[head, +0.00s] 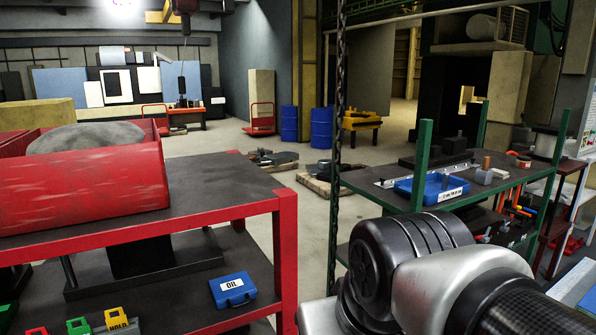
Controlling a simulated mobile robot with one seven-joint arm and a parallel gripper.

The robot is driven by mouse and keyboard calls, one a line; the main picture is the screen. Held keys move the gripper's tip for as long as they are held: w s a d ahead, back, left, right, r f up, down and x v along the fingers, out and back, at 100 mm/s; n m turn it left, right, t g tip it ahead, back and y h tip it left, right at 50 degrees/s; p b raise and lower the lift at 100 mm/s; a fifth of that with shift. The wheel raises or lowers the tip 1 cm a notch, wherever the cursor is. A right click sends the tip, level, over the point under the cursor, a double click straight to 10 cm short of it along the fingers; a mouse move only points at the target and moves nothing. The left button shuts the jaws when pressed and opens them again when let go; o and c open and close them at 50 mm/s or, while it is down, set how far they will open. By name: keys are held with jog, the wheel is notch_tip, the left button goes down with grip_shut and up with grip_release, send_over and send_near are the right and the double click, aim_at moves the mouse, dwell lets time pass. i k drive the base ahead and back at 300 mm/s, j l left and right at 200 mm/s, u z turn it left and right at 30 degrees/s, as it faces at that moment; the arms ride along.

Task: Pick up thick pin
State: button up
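I cannot single out the thick pin with certainty. On the green-framed bench at the right stand a small copper-brown upright cylinder (486,164) and a short grey round part (483,177), close together. Beside them on the left is a blue tray (421,196) with a white label; a small part shows inside it, too small to name. My arm fills the lower right, in front of this bench. My gripper is out of the picture, so its fingers and anything in them are hidden.
A red bench (220,187) holds a big red bin (90,190); a blue OIL case (232,289) lies on its lower shelf. A chain (338,130) hangs before the green bench (387,203). An orange roll (523,163) lies farther right. Floor between the benches is open.

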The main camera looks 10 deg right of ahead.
aim_at(446, 176)
jog(key=i+l+z, duration=0.1)
jog(key=l+z, duration=0.25)
jog(key=i+l+z, duration=0.1)
jog(key=l+z, duration=0.25)
jog(key=i+l+z, duration=0.15)
jog(key=z, duration=0.15)
jog(key=l+u, duration=0.1)
jog(key=u, duration=0.2)
jog(key=i+l+u, duration=0.15)
jog(key=u, duration=0.25)
jog(key=i+l+u, duration=0.1)
jog(key=l+u, duration=0.15)
jog(key=u, duration=0.15)
jog(key=l+u, duration=0.25)
jog(key=u, duration=0.15)
jog(key=i+l+u, duration=0.2)
jog(key=l, duration=0.35)
jog(key=l+u, duration=0.2)
jog(key=l, duration=0.9)
jog(key=k+l+u, duration=0.1)
jog(key=l, duration=0.4)
jog(key=i+l, duration=0.25)
